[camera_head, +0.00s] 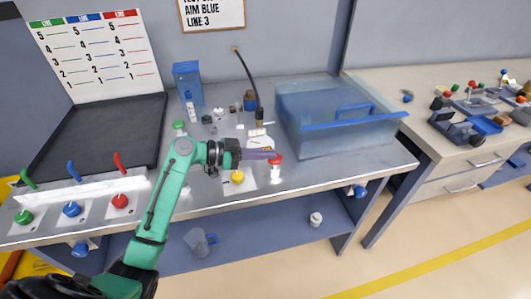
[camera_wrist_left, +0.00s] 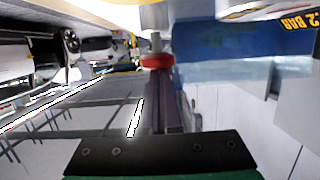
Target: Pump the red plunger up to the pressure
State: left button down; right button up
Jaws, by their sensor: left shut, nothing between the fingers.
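The red plunger (camera_head: 275,159) is a red knob on a white base near the front of the metal bench, right of the yellow knob (camera_head: 237,176). My left gripper (camera_head: 268,155) reaches in from the left, shut and empty, its fingertips at the red knob. In the left wrist view the red knob (camera_wrist_left: 157,61) sits just beyond the purple-grey fingertips (camera_wrist_left: 160,76); I cannot tell whether they touch. A white gauge-like part (camera_head: 259,139) stands behind the gripper, partly hidden. My right gripper is not in view.
A translucent blue bin (camera_head: 335,120) stands close on the right. A black hose (camera_head: 248,72) rises behind. Green, blue and red levers and knobs line the left front. A chart (camera_head: 90,55) and a sign reading "AIM BLUE LINE 3" (camera_head: 212,14) are at the back.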

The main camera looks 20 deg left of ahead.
pick_arm(q)
notch_tip(320, 180, down, 3)
jog(key=shift+r+b, duration=0.1)
jog(key=shift+b, duration=0.95)
jog(key=shift+r, duration=0.2)
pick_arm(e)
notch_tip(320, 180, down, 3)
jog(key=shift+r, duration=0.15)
pick_arm(q)
notch_tip(320, 180, up, 20)
jog(key=b, duration=0.1)
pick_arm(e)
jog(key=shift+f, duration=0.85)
